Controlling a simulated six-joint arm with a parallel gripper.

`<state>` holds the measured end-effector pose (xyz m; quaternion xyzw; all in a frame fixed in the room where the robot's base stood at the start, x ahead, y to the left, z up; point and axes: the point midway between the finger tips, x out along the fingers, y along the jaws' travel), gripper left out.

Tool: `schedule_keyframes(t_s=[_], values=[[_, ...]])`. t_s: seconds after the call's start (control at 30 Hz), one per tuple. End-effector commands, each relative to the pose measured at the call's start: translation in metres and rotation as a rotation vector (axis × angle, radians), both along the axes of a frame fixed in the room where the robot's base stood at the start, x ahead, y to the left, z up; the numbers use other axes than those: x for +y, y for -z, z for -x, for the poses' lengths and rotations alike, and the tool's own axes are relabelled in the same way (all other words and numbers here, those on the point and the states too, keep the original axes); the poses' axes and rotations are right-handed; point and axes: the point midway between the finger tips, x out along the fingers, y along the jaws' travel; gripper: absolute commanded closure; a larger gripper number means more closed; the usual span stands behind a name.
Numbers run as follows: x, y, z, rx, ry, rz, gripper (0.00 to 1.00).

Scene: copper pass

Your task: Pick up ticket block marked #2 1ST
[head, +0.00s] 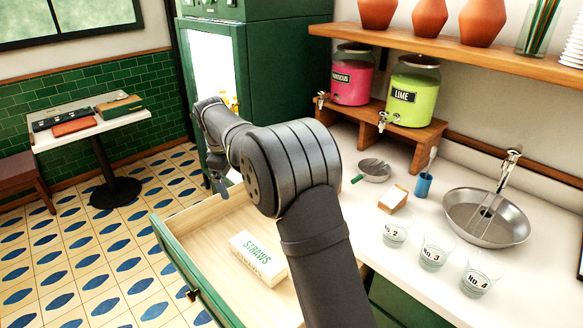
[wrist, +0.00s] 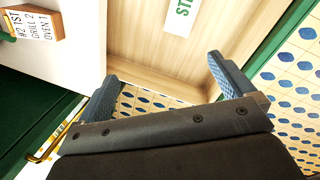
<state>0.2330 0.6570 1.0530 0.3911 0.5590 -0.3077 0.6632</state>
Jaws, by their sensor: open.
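The ticket block is a small wooden block with a white ticket. In the wrist view the block (wrist: 35,24) is at the top left corner, partly cut off, and its ticket reads "#2 1ST, GRILL 2, OVEN 1". In the head view the block (head: 393,199) lies on the white counter, behind the No. 2 glass. My gripper (wrist: 163,72) is open and empty, over the open drawer and floor, apart from the block. In the head view my arm hides most of the gripper.
The open drawer (head: 222,227) holds a straws box (head: 258,257). Glasses No. 2 (head: 394,236), No. 3 (head: 433,252) and No. 4 (head: 481,276) stand near the block. A strainer (head: 373,171), a blue cup (head: 423,185) and a sink (head: 487,217) are behind.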

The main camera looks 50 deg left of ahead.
Motion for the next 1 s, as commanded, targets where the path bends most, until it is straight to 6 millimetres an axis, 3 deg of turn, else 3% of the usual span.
schedule_keyframes(t_s=[0.03, 0.2, 0.3, 0.43, 0.53, 0.67, 1.0], values=[[0.000, -0.005, -0.033, 0.036, 0.065, -0.037, 0.02], [-0.005, -0.026, -0.126, 0.156, 0.253, -0.177, 0.02], [-0.014, -0.040, -0.177, 0.212, 0.345, -0.258, 0.02], [-0.028, -0.055, -0.225, 0.261, 0.428, -0.343, 0.02], [-0.035, -0.062, -0.247, 0.284, 0.464, -0.383, 0.02], [-0.037, -0.062, -0.257, 0.296, 0.480, -0.402, 0.02], [-0.012, -0.001, -0.257, 0.296, 0.481, -0.401, 0.02]])
